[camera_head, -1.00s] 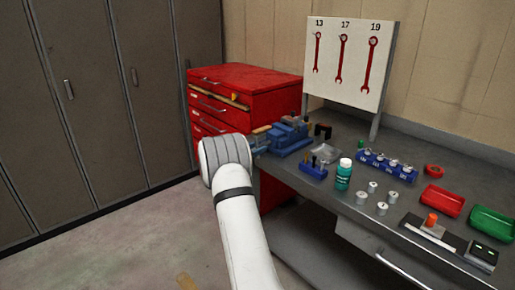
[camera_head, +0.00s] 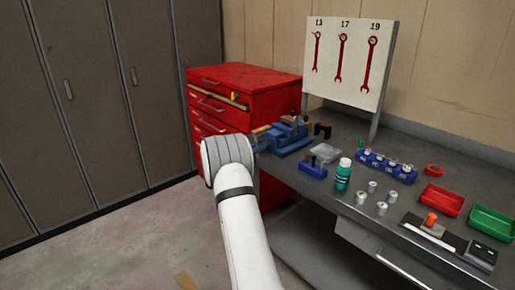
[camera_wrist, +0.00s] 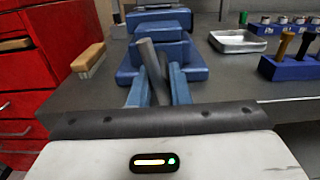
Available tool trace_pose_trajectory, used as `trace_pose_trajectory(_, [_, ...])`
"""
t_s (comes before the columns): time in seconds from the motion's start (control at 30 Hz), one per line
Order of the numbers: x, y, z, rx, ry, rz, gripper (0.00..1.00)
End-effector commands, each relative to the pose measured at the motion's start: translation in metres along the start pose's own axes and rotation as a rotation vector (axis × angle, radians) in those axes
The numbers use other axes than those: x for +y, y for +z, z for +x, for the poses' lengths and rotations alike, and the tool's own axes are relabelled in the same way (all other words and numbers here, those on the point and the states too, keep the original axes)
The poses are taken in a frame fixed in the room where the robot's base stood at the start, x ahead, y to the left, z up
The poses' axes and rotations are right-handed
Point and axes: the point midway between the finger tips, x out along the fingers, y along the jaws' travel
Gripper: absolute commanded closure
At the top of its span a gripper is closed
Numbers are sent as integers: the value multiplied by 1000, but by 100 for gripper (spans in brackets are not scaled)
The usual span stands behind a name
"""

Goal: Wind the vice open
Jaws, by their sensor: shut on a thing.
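The blue vice (camera_head: 291,136) stands at the left end of the grey bench, and it fills the upper middle of the wrist view (camera_wrist: 160,48). Its grey handle bar (camera_wrist: 150,62) leans a little to the left in front of the vice. My gripper (camera_wrist: 159,82) has its two blue fingers on either side of this bar and is shut on it. The vice's jaw gap cannot be made out clearly. In the head view my white arm hides most of my gripper.
A wooden-backed brush (camera_wrist: 88,58) lies left of the vice. A metal tray (camera_wrist: 238,41) and a blue holder with upright tools (camera_wrist: 290,66) stand to the right. The red drawer cabinet (camera_head: 250,88) is close behind on the left.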

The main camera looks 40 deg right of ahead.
Motion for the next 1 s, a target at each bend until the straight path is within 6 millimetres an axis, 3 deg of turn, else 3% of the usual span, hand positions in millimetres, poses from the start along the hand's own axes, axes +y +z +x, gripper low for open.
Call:
trace_pose_trajectory(0.37, [0,-4,1,0,1,89,100])
trace_pose_trajectory(1.0, [1,-7,1,-1,2,654,100])
